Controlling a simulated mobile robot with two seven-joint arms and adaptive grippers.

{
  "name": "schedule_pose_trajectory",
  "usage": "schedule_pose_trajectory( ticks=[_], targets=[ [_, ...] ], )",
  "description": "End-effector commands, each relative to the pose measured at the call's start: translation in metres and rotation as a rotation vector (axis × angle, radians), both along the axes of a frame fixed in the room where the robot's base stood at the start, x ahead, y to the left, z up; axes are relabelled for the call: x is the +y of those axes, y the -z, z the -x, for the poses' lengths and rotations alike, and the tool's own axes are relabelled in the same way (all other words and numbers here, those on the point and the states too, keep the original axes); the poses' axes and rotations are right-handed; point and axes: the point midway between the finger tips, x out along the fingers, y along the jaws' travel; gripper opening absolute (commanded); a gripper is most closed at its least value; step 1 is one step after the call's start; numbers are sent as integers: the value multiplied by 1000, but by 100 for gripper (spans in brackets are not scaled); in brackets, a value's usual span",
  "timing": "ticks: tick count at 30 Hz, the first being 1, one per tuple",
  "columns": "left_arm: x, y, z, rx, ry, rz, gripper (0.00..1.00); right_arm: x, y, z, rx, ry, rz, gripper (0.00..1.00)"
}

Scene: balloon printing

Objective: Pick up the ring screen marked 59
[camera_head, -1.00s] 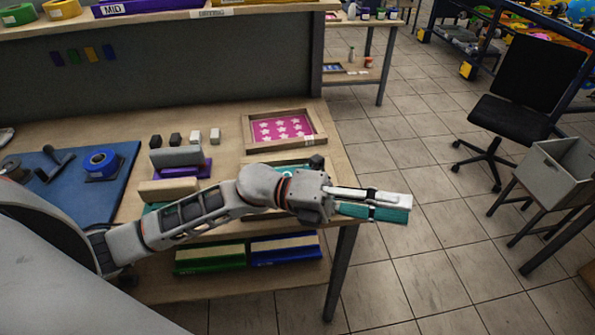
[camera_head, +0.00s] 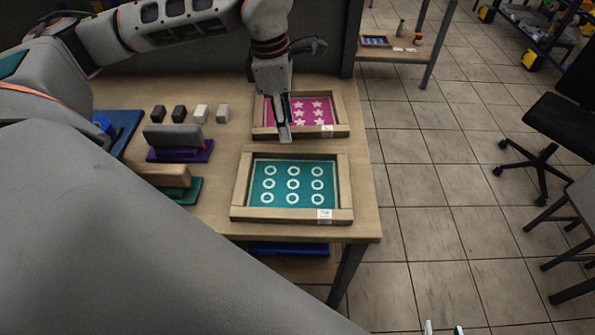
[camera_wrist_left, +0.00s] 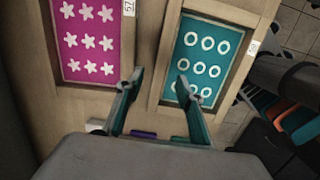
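The ring screen (camera_head: 292,184) is a wooden frame with a teal sheet of white rings. It lies flat near the table's front right corner, its small white label too small to read. In the left wrist view the ring screen (camera_wrist_left: 206,62) is right of centre. My left gripper (camera_head: 284,132) points down above the gap between this screen and the pink star screen behind it. In the left wrist view the left gripper (camera_wrist_left: 160,76) has its fingers apart, with nothing between them. My right gripper (camera_head: 443,329) shows only two separated tips at the bottom edge.
The pink star screen (camera_head: 308,113) lies just behind the ring screen. Squeegee-like blocks on purple (camera_head: 180,152) and green (camera_head: 184,190) holders stand to the left, with several small blocks behind. Open floor lies right of the table.

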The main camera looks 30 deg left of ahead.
Motion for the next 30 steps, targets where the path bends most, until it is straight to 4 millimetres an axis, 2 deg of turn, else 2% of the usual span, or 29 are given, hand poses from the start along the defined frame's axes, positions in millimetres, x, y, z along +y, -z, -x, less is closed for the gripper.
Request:
schedule_pose_trajectory(
  ticks=[16,26,30],
  targets=[
    [-16,64,-8,3,1,3,37,-1,3,4,14,-1,4,40],
    [-16,70,-9,0,1,4,37,-1,2,4,11,-1,5,40],
    [-16,70,-9,0,1,4,0,-1,0,3,8,-1,4,40]
  ],
)
